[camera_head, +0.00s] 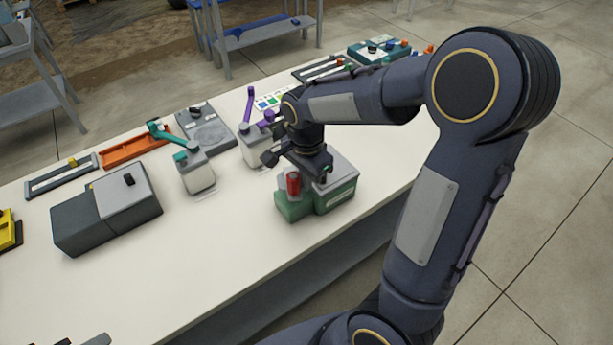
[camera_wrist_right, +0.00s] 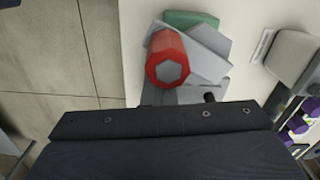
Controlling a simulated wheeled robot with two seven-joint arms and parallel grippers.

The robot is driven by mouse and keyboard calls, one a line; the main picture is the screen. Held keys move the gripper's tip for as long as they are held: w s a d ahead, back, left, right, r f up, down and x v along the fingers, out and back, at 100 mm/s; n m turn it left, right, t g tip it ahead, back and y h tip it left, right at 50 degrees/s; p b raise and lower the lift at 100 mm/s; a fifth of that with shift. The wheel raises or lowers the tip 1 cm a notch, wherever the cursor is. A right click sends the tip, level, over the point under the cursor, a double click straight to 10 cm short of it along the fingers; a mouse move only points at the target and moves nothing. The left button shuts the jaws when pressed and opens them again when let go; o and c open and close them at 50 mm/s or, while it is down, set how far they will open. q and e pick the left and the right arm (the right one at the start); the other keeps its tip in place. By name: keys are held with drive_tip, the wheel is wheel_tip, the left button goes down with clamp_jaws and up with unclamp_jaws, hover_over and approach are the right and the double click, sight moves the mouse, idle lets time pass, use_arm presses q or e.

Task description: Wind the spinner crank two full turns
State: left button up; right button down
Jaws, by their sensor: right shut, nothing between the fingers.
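A green-based unit (camera_head: 335,197) with a grey top stands near the front edge of the bench. A red upright part (camera_head: 293,183) sits on its left side; I cannot tell for sure whether this is the spinner crank's handle. My right gripper (camera_head: 287,158) is shut and empty, close above the unit and partly covering it. In the right wrist view a red cylinder (camera_wrist_right: 167,48) with a grey hexagonal end shows just beyond the gripper body, above grey and green parts. Contact cannot be told. My left gripper is not in view.
A grey box (camera_head: 107,212), an orange tray (camera_head: 135,151) and a grey plate (camera_head: 204,128) lie further left.

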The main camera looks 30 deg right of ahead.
drive_tip(key=shift+a, duration=1.45)
drive_tip(key=shift+w+a, duration=0.65)
drive_tip(key=shift+a, duration=0.35)
drive_tip(key=shift+w, duration=0.1)
drive_tip(key=shift+w+a+p, duration=0.4)
drive_tip(key=shift+w+a, duration=0.1)
drive_tip(key=shift+w, duration=0.4)
